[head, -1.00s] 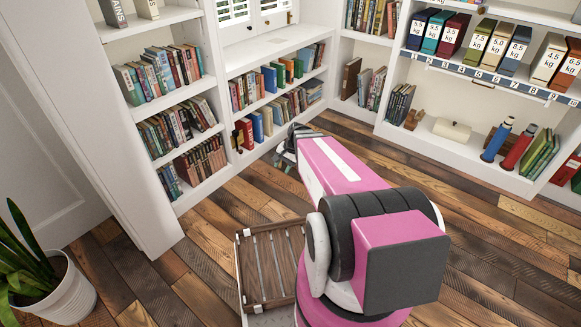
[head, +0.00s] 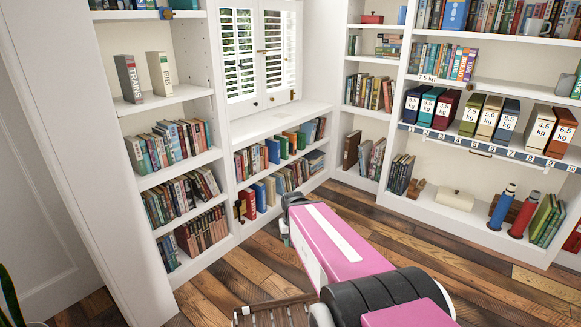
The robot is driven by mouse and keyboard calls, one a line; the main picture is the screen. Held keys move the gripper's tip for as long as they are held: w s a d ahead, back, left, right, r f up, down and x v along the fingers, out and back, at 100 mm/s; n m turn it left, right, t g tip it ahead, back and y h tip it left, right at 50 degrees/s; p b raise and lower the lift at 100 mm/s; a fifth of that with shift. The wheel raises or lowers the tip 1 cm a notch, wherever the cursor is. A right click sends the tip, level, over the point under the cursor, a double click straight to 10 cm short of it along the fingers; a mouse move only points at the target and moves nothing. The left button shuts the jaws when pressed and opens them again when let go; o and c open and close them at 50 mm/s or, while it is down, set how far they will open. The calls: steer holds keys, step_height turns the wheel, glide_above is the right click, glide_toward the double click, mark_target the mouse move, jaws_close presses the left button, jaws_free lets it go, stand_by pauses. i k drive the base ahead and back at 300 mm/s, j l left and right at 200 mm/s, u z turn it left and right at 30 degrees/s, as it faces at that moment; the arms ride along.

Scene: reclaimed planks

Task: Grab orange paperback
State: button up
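No single book stands out clearly as the orange paperback. A small orange-brown spine (head: 292,142) shows among blue and green books on the middle unit's upper book shelf, but I cannot tell whether it is a paperback. My gripper (head: 285,232) is at the far end of my pink arm, in front of the middle unit's lower book shelf and apart from the orange-brown spine. Its fingers are small and mostly hidden by the arm's end, so I cannot see whether they are open or what is between them.
A white bookcase (head: 188,95) with rows of books stands at the left. The middle unit has a bare white ledge (head: 270,122) below shuttered windows. At the right are numbered weight-labelled binders (head: 489,117) and red and blue bottles (head: 502,206). Plank floor (head: 400,250) is open at the right.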

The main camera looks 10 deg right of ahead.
mark_target(292, 137)
steer(key=l+u, duration=0.15)
steer(key=u, duration=0.2)
steer(key=i+l+u, duration=0.1)
steer(key=u, duration=0.25)
steer(key=l+u, duration=0.2)
steer(key=u, duration=0.15)
steer(key=l+u, duration=0.35)
steer(key=l, duration=0.85)
steer(key=l+u, duration=0.3)
steer(key=l, duration=0.85)
steer(key=k+l, duration=0.1)
steer(key=l, duration=1)
steer(key=k, duration=0.05)
